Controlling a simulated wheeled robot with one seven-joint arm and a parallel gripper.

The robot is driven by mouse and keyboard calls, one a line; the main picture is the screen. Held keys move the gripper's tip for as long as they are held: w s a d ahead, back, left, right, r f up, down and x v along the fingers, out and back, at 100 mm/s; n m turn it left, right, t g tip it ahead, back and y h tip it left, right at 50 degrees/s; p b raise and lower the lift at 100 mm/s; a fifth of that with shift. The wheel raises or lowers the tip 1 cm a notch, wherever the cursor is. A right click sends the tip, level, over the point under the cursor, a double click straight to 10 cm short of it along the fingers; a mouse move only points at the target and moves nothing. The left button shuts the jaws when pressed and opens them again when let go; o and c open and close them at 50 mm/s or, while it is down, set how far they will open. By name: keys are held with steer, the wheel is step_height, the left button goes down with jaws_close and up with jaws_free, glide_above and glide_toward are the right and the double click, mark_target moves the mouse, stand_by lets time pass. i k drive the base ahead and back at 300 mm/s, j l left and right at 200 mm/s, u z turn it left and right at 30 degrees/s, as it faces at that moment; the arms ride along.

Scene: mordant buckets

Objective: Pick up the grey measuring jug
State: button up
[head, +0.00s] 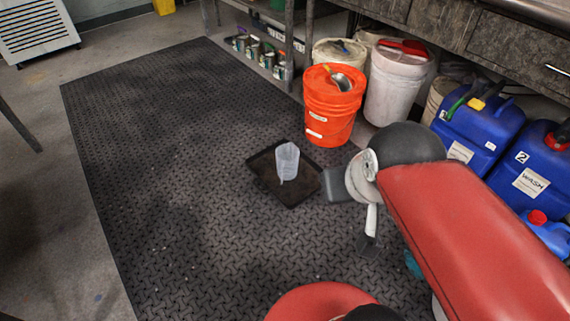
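The grey measuring jug (287,160) is translucent and stands upright on a dark tray (265,182) on the floor mat. Its handle is hard to make out. My gripper (351,214) is to the right of the jug and nearer to me, apart from it. Its two dark finger ends show spread apart, with nothing seen between them. My arm hides part of the floor to the right.
An orange bucket (330,118) with a metal scoop (341,82) on top stands behind the tray. White buckets (395,88) and blue canisters (478,130) line the bench at right. Small tins (252,50) sit at the back. The black mat (160,160) is clear to the left.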

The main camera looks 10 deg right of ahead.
mark_target(287, 155)
steer(key=i+j+z, duration=0.15)
steer(key=i+z, duration=0.25)
steer(key=i+j+z, duration=0.3)
steer(key=i+z, duration=0.15)
steer(key=i+j+z, duration=0.4)
steer(key=k, duration=0.05)
